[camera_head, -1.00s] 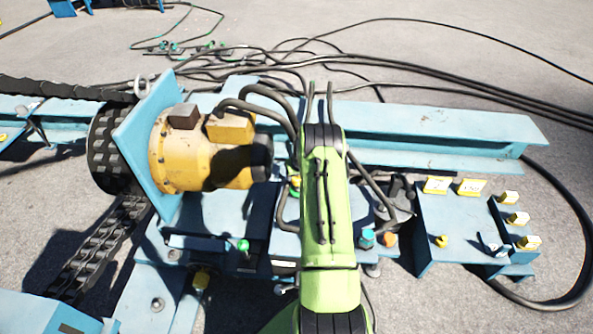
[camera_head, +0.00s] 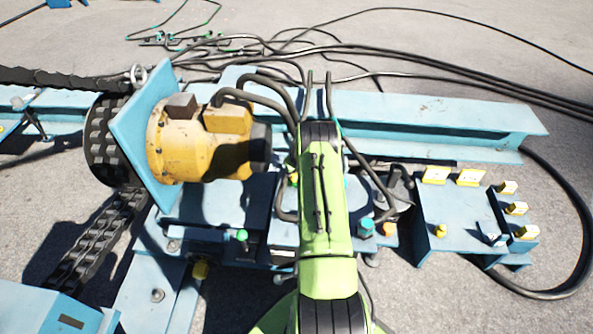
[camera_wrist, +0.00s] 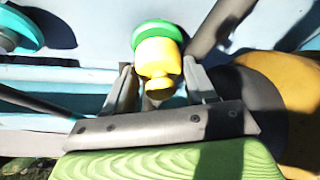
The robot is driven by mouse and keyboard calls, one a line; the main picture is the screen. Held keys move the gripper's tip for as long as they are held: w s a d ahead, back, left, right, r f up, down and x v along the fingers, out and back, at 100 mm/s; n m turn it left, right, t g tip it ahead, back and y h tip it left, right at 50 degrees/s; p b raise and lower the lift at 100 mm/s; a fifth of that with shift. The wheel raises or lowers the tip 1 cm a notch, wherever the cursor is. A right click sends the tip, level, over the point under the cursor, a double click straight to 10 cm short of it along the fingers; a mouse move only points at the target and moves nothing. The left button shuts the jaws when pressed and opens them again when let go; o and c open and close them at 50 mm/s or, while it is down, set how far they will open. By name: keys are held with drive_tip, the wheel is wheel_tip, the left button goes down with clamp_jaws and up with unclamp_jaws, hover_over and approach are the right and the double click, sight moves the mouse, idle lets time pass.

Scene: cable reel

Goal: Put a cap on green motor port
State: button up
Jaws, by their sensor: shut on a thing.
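In the wrist view my gripper (camera_wrist: 158,70) is shut on a yellow cap (camera_wrist: 158,55), with one finger on each side. The cap's far end is against the green port (camera_wrist: 151,30), a round green flange on a pale blue plate. The cap looks in line with the port and touching it, but I cannot tell how far it is seated. In the head view my green arm hides the gripper and the held cap. The yellow motor (camera_head: 195,150) is left of my arm.
A teal port (camera_head: 366,227) and an orange one (camera_head: 389,230) are right of my arm. The blue stand (camera_head: 455,208) farther right bears several yellow pieces. Black hoses (camera_head: 265,92) run beside my arm. A green-topped lever (camera_head: 242,236) stands to its left.

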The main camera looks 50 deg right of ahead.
drive_tip(key=shift+f, duration=0.25)
drive_tip(key=o, duration=1.3)
drive_tip(key=shift+c, duration=0.2)
drive_tip(key=p+v, duration=0.5)
drive_tip(key=v, duration=1)
drive_tip(key=shift+r, duration=0.4)
